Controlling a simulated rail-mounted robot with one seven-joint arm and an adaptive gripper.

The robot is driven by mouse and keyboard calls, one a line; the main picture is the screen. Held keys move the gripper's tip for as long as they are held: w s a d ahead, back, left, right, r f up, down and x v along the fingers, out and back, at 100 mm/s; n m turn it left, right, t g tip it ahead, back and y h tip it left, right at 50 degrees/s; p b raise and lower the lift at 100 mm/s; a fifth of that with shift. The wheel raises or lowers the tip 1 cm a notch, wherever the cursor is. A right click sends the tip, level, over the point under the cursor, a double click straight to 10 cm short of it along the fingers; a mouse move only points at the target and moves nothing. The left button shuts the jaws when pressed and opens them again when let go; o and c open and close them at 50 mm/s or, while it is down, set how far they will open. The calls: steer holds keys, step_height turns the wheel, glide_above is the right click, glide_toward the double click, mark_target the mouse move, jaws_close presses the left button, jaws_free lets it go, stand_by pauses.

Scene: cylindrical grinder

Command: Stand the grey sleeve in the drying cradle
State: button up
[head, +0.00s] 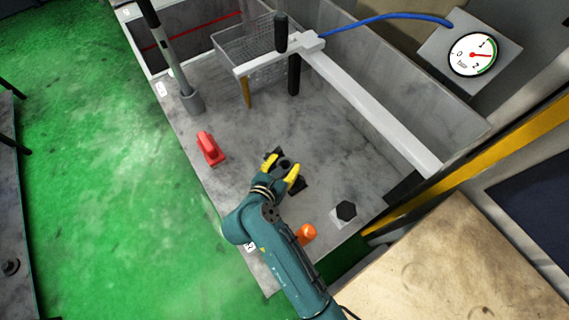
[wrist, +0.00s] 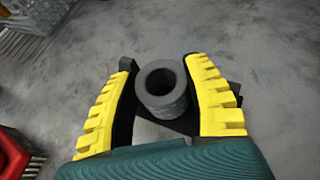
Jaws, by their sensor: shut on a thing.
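The grey sleeve (wrist: 167,97) is a short, thick-walled ring, upright with its open end toward the wrist camera. It also shows in the head view (head: 285,164). My gripper (head: 281,168), with yellow ribbed fingers, is shut on it; the fingers show on either side of the sleeve in the wrist view (wrist: 160,68). A black piece (head: 299,186), which looks like the drying cradle, shows under and around the sleeve. Its edge shows behind the right finger in the wrist view (wrist: 235,90). I cannot tell whether the sleeve rests in it or hangs just above.
On the grey bench stand a red object (head: 210,148), an orange object (head: 306,234) and a black hexagonal piece on a pale plate (head: 345,211). A wire basket (head: 240,48) and a white beam (head: 375,115) are farther back. Bare bench lies between.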

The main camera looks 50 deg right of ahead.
steer(key=shift+f, duration=0.1)
steer(key=o, duration=0.9)
steer(key=shift+f, duration=0.1)
